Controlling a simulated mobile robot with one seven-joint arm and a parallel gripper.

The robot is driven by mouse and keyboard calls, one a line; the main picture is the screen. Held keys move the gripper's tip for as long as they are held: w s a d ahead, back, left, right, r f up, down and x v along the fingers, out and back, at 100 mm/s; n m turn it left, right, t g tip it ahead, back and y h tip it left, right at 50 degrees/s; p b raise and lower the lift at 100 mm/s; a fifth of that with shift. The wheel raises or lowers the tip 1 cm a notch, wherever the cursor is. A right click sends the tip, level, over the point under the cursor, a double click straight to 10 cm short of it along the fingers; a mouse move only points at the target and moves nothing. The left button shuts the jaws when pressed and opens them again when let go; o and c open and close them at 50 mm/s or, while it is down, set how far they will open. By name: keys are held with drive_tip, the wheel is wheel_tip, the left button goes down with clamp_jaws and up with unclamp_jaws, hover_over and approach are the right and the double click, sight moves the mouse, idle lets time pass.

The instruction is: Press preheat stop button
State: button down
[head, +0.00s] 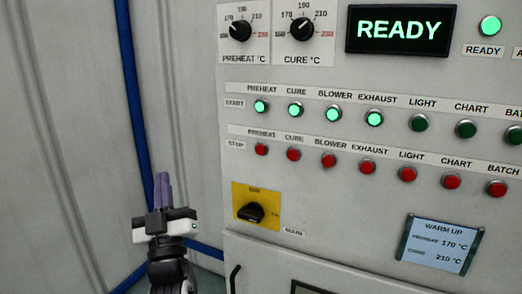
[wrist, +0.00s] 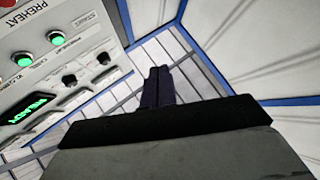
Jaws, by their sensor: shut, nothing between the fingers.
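The preheat stop button (head: 261,149) is a small red button at the left end of the stop row on the grey control panel (head: 330,205) in the head view. Its label PREHEAT sits just above it. My gripper (head: 162,180) is shut and empty, pointing up, left of and below the button and apart from it. In the wrist view my gripper's dark fingers (wrist: 158,75) are together, with the panel (wrist: 95,50) to their left. I cannot pick out the stop button in the wrist view.
The lit green preheat start button (head: 261,106) is directly above. Red cure stop (head: 293,154) is just right. A black main switch (head: 251,212) on a yellow plate sits below. A READY display (head: 402,29) is at top. Blue-edged wall panels (head: 60,130) stand left; space before the panel is clear.

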sight(261, 149)
drive_tip(key=w+d+n+g+p, duration=0.1)
drive_tip(key=w+d+g+p, duration=0.1)
drive_tip(key=d, duration=0.5)
drive_tip(key=w+d+n+g+p, duration=0.1)
drive_tip(key=w+d+g+p, duration=0.1)
drive_tip(key=d, duration=0.5)
drive_tip(key=shift+d+r+g+h+p, duration=0.2)
drive_tip(key=shift+r+g+h+p, duration=0.15)
drive_tip(key=shift+g+p, duration=0.45)
drive_tip(key=shift+w+d+b, duration=0.1)
drive_tip(key=shift+w+d, duration=0.5)
drive_tip(key=shift+w, duration=0.7)
drive_tip(key=shift+w+d+b, duration=0.15)
drive_tip(key=shift+w+d, duration=0.5)
drive_tip(key=shift+w, duration=0.7)
drive_tip(key=shift+w+d+b, duration=0.1)
drive_tip(key=shift+w+d, duration=0.5)
drive_tip(key=shift+w, duration=0.7)
drive_tip(key=shift+w+d+b, duration=0.15)
drive_tip(key=shift+w+b, duration=0.15)
drive_tip(key=shift+w, duration=0.1)
